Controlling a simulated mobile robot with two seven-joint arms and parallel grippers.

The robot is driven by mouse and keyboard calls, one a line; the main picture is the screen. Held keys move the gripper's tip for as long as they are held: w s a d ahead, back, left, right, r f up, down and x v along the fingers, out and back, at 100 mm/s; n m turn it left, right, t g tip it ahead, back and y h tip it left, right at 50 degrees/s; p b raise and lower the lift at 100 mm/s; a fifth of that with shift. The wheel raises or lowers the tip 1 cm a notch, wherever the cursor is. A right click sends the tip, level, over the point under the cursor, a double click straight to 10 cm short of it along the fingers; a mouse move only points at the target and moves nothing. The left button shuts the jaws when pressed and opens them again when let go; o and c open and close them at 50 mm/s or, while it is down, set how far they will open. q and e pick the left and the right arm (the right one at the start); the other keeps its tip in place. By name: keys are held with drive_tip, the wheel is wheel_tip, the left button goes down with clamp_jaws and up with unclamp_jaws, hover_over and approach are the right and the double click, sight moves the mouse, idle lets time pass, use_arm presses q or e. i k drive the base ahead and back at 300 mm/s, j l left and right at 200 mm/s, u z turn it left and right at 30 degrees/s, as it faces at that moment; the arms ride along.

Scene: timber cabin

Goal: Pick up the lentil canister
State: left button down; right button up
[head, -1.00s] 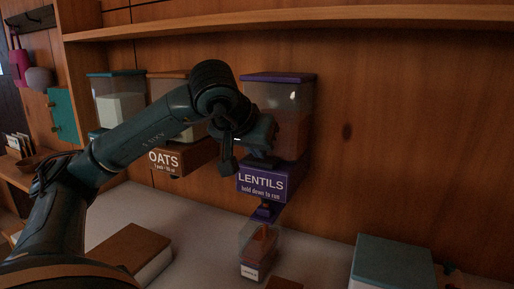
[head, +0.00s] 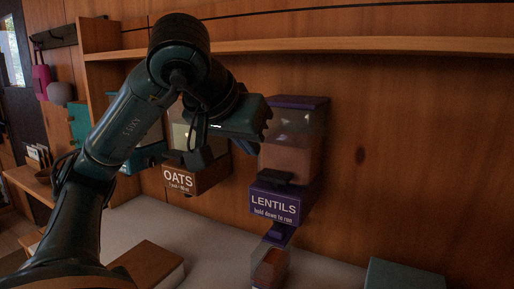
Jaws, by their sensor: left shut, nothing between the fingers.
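The lentil canister (head: 269,268) is a small clear container with brown contents. It stands under the purple spout of the lentil dispenser (head: 276,206), and the picture's bottom edge cuts off its lower part. The dispenser has a purple lid, a clear hopper partly filled with brown lentils, and a front label reading "LENTILS hold down to run". A dark lever (head: 275,177) shows above the label. My left gripper (head: 247,147) is shut and empty, above and left of the lever, in front of the hopper's left side. It is well above the canister. My right gripper is not in view.
The oats dispenser (head: 194,181) hangs left of the lentil one, partly behind my left arm. A brown box or book (head: 150,262) lies on the pale counter (head: 215,232). A teal box (head: 400,276) is at lower right. A wooden shelf (head: 390,45) runs above.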

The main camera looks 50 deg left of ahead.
sight(272, 266)
drive_tip(key=k+l, duration=0.25)
drive_tip(key=k, duration=0.2)
drive_tip(key=k+l, duration=0.2)
drive_tip(key=k, duration=0.3)
